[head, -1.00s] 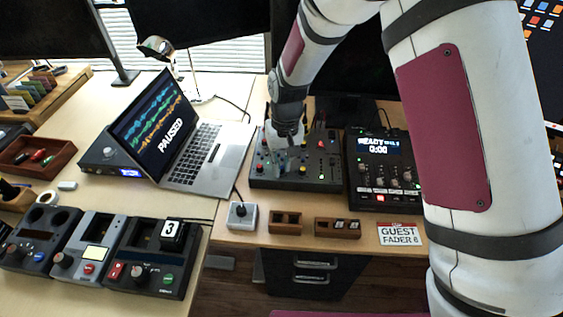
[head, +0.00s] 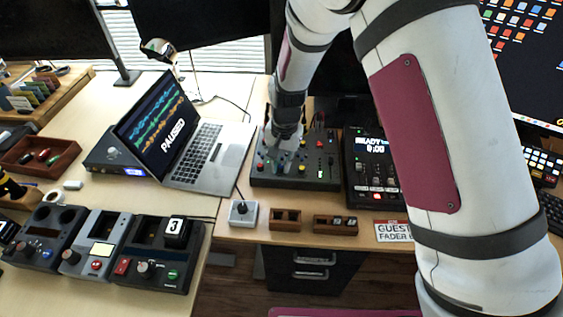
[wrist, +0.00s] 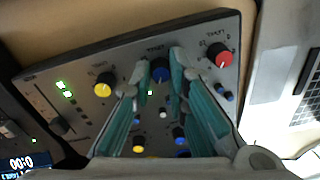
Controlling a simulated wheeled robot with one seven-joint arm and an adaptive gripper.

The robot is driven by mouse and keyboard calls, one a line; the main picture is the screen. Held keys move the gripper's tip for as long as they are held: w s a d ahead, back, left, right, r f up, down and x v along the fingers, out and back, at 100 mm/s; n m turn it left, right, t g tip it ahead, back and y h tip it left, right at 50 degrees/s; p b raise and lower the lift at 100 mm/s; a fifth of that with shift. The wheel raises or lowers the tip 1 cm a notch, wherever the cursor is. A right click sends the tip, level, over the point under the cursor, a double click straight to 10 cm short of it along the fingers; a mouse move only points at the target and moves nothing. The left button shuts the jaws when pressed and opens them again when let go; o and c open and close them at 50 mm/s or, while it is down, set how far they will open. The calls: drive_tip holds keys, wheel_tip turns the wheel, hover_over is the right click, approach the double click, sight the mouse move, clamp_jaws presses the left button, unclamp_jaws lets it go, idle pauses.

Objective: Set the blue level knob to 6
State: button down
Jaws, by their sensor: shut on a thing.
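The blue level knob (wrist: 160,70) shows in the wrist view near the top of the grey mixer panel (wrist: 60,82), between a yellow knob (wrist: 104,85) and a red knob (wrist: 218,55). My gripper (wrist: 161,60) has its two teal-lined fingers on either side of the blue knob, shut on it. The knob's dial numbers and pointer are too small or covered to read clearly. In the head view my gripper (head: 286,140) stands over the upper part of the mixer (head: 325,178) and hides the knob.
A laptop (head: 205,150) reading PAUSED stands left of the mixer. A dark recorder (head: 370,180) is close on its right. A small joystick box (head: 243,213) and two wooden trays (head: 285,220) sit in front. More small knobs and buttons lie around my fingers.

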idle(0.4)
drive_tip(key=c, duration=1.5)
unclamp_jaws()
drive_tip(key=shift+c, duration=0.2)
wheel_tip(320, 180, up, 12)
drive_tip(key=shift+d, duration=0.25)
drive_tip(key=shift+s, duration=0.1)
